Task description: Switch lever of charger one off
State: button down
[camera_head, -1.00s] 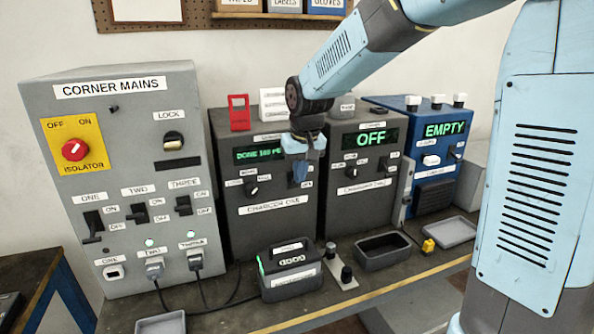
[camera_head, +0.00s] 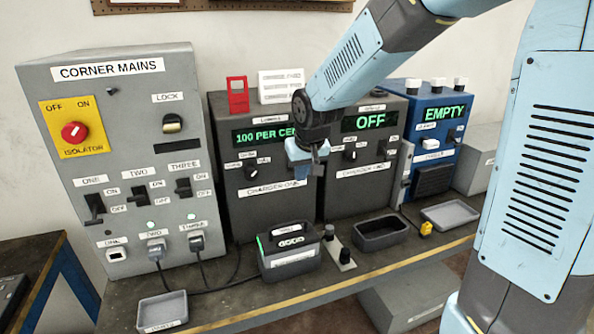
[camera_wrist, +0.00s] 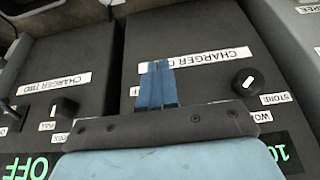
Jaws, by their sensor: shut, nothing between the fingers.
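Charger one (camera_head: 268,220) is the dark grey box in the middle, its green display partly showing "100 PER CEN". Its round knob (camera_head: 250,168) sits left of my gripper; in the wrist view the knob (camera_wrist: 245,80) points between small labels such as STORE. My gripper (camera_head: 302,175) is in front of the right part of charger one's panel, fingers together and empty. In the wrist view the blue fingertips (camera_wrist: 156,85) are shut beside the charger one name label (camera_wrist: 195,61). Charger one's lever cannot be made out; my gripper and arm cover that part of the panel.
Charger two (camera_head: 362,205), showing OFF, stands close on the right, then a blue unit (camera_head: 437,165) reading EMPTY. The corner mains cabinet (camera_head: 130,100) with levers is on the left. A small dark device (camera_head: 288,252) and a dark tray (camera_head: 381,232) stand in front.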

jog(key=shift+r, duration=0.15)
jog(key=shift+r, duration=0.65)
jog(key=s+d+r, duration=0.3)
jog(key=s+r, duration=0.4)
jog(key=s, duration=0.4)
jog(key=shift+s+d, duration=0.15)
jog(key=shift+s, duration=0.1)
jog(key=shift+r, duration=0.1)
jog(key=s+d+r+m+t+h, duration=0.1)
jog(key=s+d+r+m, duration=0.1)
jog(key=s+d, duration=1.1)
jog(key=shift+d+m, duration=0.45)
jog(key=shift+m, duration=0.15)
